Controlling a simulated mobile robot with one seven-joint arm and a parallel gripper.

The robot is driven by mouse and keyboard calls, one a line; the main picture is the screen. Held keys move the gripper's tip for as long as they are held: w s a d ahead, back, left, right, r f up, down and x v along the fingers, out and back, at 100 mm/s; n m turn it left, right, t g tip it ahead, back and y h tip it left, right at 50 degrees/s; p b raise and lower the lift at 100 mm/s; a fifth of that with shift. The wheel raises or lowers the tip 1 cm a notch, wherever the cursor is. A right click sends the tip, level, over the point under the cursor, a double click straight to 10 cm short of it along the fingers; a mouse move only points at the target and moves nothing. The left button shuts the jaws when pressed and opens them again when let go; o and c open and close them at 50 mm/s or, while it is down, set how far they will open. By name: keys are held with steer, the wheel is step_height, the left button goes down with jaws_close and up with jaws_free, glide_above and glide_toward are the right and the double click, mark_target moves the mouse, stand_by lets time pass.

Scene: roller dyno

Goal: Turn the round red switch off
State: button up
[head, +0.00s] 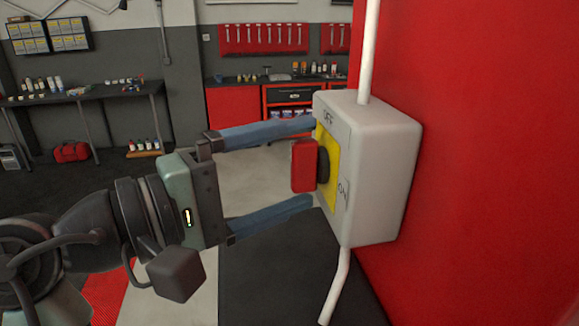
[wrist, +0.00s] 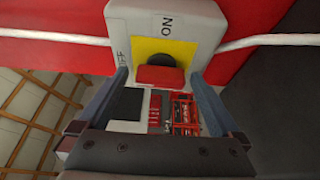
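The round red switch (head: 304,166) sits on a black hub over a yellow plate (head: 327,165) on a pale grey box. OFF is printed near the top of the box face, ON lower down beside the plate. In the wrist view the red handle (wrist: 160,76) lies as a bar across the picture, ON above it and OFF to its left. My gripper (head: 311,160) is open. Its blue fingers reach above and below the handle in the head view, with gaps between. In the wrist view they are left and right of it. Whether a fingertip touches the box is unclear.
The switch box (head: 382,170) is fixed to a red wall (head: 480,150), with white conduits (head: 369,50) running up and down from it. A workbench (head: 90,92) and a red tool board (head: 262,38) stand far behind. Open floor lies between.

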steer(key=shift+a, duration=0.1)
steer(key=shift+s+a+f+b, duration=0.1)
steer(key=shift+s+a+b, duration=0.15)
steer(key=shift+a+b, duration=0.05)
steer(key=b+v, duration=0.4)
steer(key=v, duration=0.8)
